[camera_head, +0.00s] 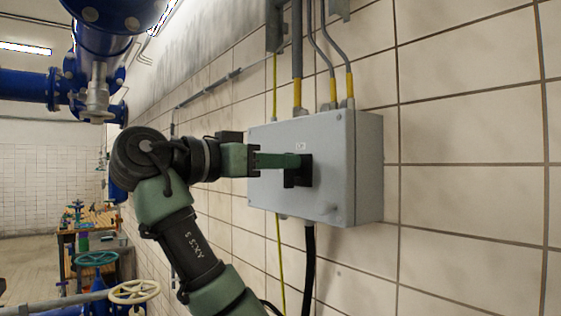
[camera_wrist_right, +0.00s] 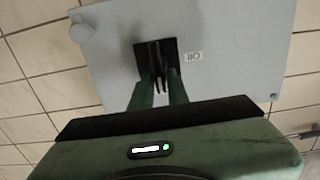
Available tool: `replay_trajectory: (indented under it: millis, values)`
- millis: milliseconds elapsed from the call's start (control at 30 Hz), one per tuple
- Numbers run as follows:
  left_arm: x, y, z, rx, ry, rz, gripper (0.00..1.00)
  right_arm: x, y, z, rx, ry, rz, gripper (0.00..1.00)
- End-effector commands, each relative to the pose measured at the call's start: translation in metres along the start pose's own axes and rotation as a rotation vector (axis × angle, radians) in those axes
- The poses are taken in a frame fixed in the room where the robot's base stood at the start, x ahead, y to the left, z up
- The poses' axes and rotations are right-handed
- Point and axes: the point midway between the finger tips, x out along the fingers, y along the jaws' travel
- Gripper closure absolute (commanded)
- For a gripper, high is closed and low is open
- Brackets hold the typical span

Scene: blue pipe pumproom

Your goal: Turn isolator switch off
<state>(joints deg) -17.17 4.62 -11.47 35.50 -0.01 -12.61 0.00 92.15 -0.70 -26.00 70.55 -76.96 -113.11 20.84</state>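The isolator switch is a black rotary handle on a square black plate (camera_head: 305,172), on the front of a grey wall box (camera_head: 348,150). In the right wrist view the black switch (camera_wrist_right: 157,60) shows between my fingertips. My right gripper (camera_head: 300,162) reaches the switch from the left. Its green fingers (camera_wrist_right: 157,84) close in on both sides of the handle and appear to grip it. The fingers partly hide the handle, and its exact angle is hard to tell. A small white label (camera_wrist_right: 194,56) sits beside the plate. My left gripper is out of view.
The box hangs on a white tiled wall (camera_head: 460,120). Conduits (camera_head: 297,60) enter it from above and a black cable (camera_head: 309,265) leaves below. Blue pipes (camera_head: 30,88) and handwheels (camera_head: 134,291) stand at the left. The wall right of the box is clear.

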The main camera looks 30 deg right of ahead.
Motion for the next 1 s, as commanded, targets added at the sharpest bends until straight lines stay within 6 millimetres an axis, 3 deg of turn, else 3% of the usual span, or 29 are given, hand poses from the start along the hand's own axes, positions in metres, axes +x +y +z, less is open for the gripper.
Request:
replay_trajectory:
  millis: [567,1000]
  values:
    - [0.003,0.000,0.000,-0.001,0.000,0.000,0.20,0.000,-0.001,0.004,-0.043,-0.009,0.001,1.00]
    - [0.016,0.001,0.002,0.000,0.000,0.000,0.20,0.000,-0.007,0.007,-0.361,-0.010,-0.001,1.00]
